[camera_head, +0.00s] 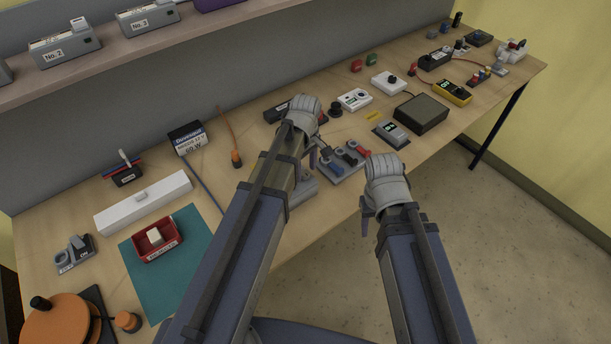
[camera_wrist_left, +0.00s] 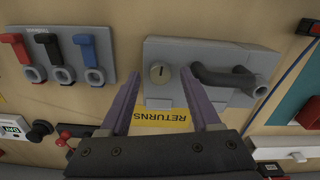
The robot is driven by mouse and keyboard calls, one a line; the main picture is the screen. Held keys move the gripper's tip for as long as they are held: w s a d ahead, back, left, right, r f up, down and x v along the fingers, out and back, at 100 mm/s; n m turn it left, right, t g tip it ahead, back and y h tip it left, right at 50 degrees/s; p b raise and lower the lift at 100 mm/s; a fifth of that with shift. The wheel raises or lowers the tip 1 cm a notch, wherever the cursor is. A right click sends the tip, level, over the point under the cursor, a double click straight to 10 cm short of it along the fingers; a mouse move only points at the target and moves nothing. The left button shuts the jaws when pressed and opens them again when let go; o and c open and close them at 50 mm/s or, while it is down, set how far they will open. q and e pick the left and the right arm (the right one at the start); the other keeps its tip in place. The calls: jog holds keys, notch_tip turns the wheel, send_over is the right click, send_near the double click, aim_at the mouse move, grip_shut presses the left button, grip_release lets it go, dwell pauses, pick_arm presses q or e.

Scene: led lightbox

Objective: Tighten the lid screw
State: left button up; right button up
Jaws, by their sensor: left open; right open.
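A grey box (camera_wrist_left: 220,60) lies below my left gripper in the left wrist view. Its top carries a round brass-coloured slotted screw head (camera_wrist_left: 158,72) and a dark curved handle (camera_wrist_left: 225,76). A yellow RETURNS label (camera_wrist_left: 160,119) lies at its near side, between my fingers. In the head view my left arm covers most of the box (camera_head: 303,190). My left gripper (camera_wrist_left: 163,97) is open and empty, its fingertips on either side of the screw in the picture; the height gap is unclear. My right gripper (camera_head: 366,208) is open and empty off the table's front edge.
A grey rack (camera_head: 343,162) with red, dark and blue handled tools stands right of the box. A teal mat (camera_head: 195,230) with a red tray (camera_head: 157,241) and a long white box (camera_head: 143,202) are left. Meters and a dark box (camera_head: 421,113) fill the right.

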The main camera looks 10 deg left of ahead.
pick_arm(q)
jog(key=shift+f, duration=0.25)
grip_shut()
dwell(0.4)
